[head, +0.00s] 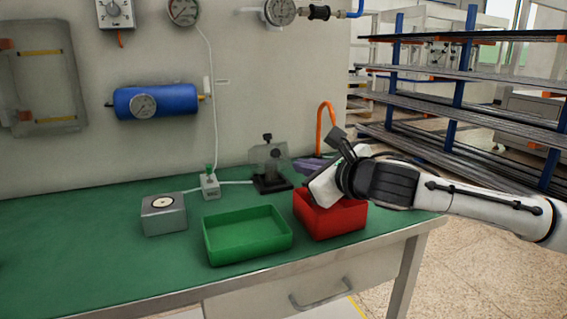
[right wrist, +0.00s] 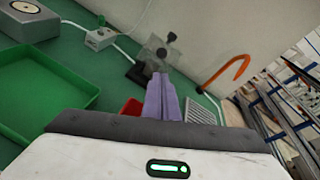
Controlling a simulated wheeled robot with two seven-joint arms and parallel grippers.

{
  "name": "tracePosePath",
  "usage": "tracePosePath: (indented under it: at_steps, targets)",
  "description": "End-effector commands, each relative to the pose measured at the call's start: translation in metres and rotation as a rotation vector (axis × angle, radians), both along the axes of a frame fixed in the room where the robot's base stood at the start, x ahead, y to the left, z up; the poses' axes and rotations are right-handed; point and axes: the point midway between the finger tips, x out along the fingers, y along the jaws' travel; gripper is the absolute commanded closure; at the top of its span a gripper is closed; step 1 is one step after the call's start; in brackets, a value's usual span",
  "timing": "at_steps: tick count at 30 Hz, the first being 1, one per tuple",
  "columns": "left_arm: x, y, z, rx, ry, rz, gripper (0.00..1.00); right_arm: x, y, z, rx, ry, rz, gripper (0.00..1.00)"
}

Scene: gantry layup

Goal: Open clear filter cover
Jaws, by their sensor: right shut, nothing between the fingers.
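The clear filter cover (head: 268,156) is a see-through housing on a black base (head: 272,184), with a dark knob (head: 267,138) on top. It stands at the back of the green bench. It also shows in the right wrist view (right wrist: 154,50), just beyond my fingertips. My right gripper (head: 300,166) has purple fingers, shut and empty, pointing toward the filter from its right. In the right wrist view the fingers (right wrist: 160,80) overlap the view of the black base, and I cannot tell whether they touch it. My left gripper is not in view.
A red bin (head: 335,222) is below my right wrist. A green tray (head: 250,253) and a grey box with a round white disc (head: 163,217) are on the bench (head: 90,260). A small valve block (head: 210,186) has a white tube. An orange hook-shaped pipe (head: 320,125) rises behind the gripper.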

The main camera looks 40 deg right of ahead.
Motion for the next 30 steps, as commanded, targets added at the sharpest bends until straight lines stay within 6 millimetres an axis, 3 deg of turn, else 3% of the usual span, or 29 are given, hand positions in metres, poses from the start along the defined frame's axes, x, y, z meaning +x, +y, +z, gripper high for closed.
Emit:
tracePosePath:
  at_steps: [13,18,30]
  targets:
    - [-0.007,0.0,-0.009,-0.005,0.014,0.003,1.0,0.07,-0.008,-0.019,0.005,0.001,0.002,1.0]
    - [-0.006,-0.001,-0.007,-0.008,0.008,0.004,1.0,0.079,-0.008,-0.021,0.001,0.002,0.003,1.0]
    - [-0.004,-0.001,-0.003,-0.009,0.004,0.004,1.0,0.08,-0.009,-0.02,0.001,0.002,0.003,1.0]
